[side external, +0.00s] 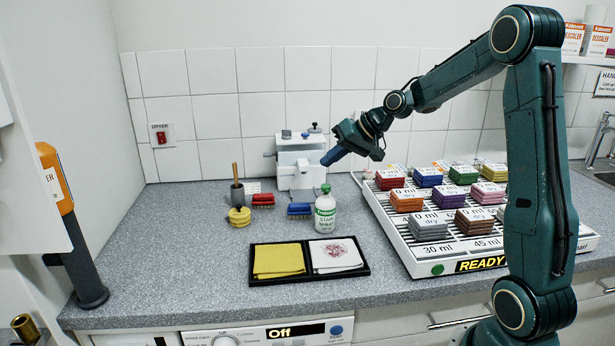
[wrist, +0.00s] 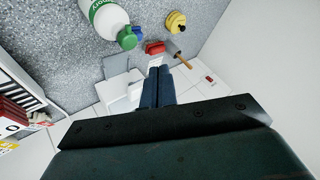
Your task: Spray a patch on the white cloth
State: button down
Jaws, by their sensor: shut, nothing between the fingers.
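The white cloth (side external: 345,264) lies in the right half of a black tray (side external: 310,278) in the side view and bears a reddish patch (side external: 337,249). A white stain spray bottle (side external: 325,215) with a green top stands upright just behind the tray; it also shows at the upper left of the wrist view (wrist: 103,14). My gripper (side external: 327,160) is shut and empty, above and behind the bottle and in front of the white machine. In the wrist view its fingers (wrist: 158,70) are together, apart from the bottle.
A yellow cloth (side external: 279,261) fills the tray's left half. A white machine (side external: 300,160), a red brush (side external: 263,199), a blue brush (side external: 299,209) and a yellow round item (side external: 239,217) stand behind. A rack of coloured blocks (side external: 420,253) is at right.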

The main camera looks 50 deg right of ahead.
aim_at(326, 189)
jog(key=shift+r, duration=1.4)
dwell(1.5)
notch_tip(326, 189, up, 3)
jog(key=shift+f, duration=0.1)
jog(key=shift+f, duration=0.15)
jog(key=shift+f, duration=4.3)
jog(key=shift+f, duration=0.6)
